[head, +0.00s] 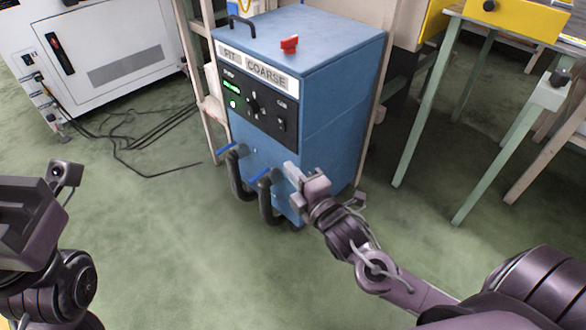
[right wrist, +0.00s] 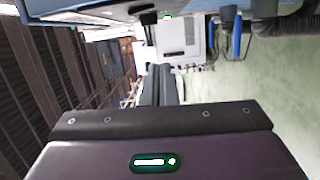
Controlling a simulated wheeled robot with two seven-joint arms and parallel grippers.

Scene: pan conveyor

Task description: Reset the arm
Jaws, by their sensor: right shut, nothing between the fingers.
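My right arm reaches in from the lower right in the head view. Its right gripper (head: 291,172) is shut and empty, in front of the lower front of the blue cabinet (head: 342,125). I cannot tell whether it touches the cabinet. In the right wrist view the two dark fingers of the right gripper (right wrist: 160,78) are together, with nothing between them. My left arm shows at the left edge of the head view, with its wrist part there, but its fingers are not visible.
The cabinet has a panel marked COARSE (head: 266,74), a red knob (head: 289,44) on top and two blue-handled hoses (head: 266,200) low in front. A white machine (head: 120,75) with black cables (head: 150,140) stands left, a green-legged table (head: 424,110) right. The green floor in front is open.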

